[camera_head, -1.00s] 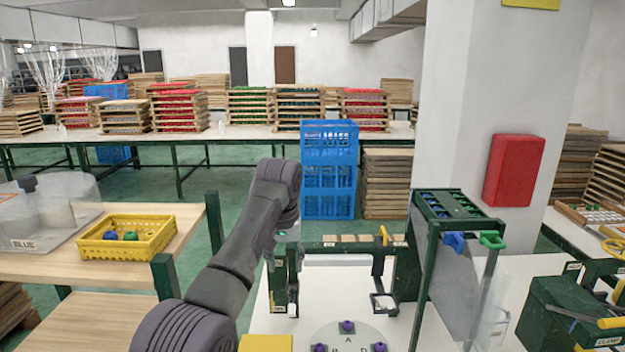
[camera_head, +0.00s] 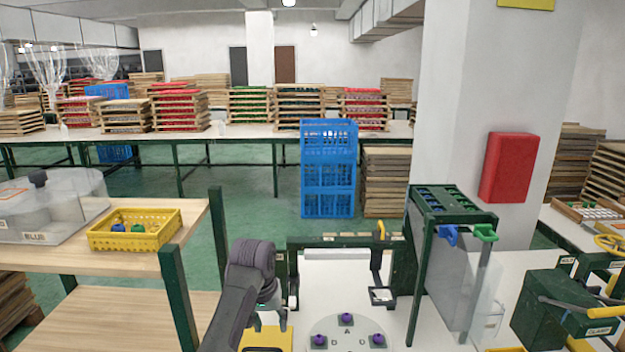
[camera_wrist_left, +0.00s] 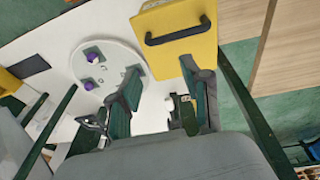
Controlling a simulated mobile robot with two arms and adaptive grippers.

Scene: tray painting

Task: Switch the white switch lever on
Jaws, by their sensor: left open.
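In the left wrist view a small dark green box (camera_wrist_left: 187,118) with a pale label shows between my left gripper's fingers, farther off. Whether the lever is on it is too small to tell. My left gripper (camera_wrist_left: 160,70) is open and empty, its fingers apart above the white table (camera_wrist_left: 150,117). In the head view my left gripper (camera_head: 272,318) points down beside the left post of the green frame (camera_head: 293,275), and my wrist hides part of that area.
A yellow panel with a black handle (camera_wrist_left: 178,50) lies close to the fingertips. A round plate (camera_head: 347,327) with purple knobs is to the right. A green rack (camera_head: 418,262) stands farther right. A yellow basket (camera_head: 134,243) sits on the wooden shelf at left.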

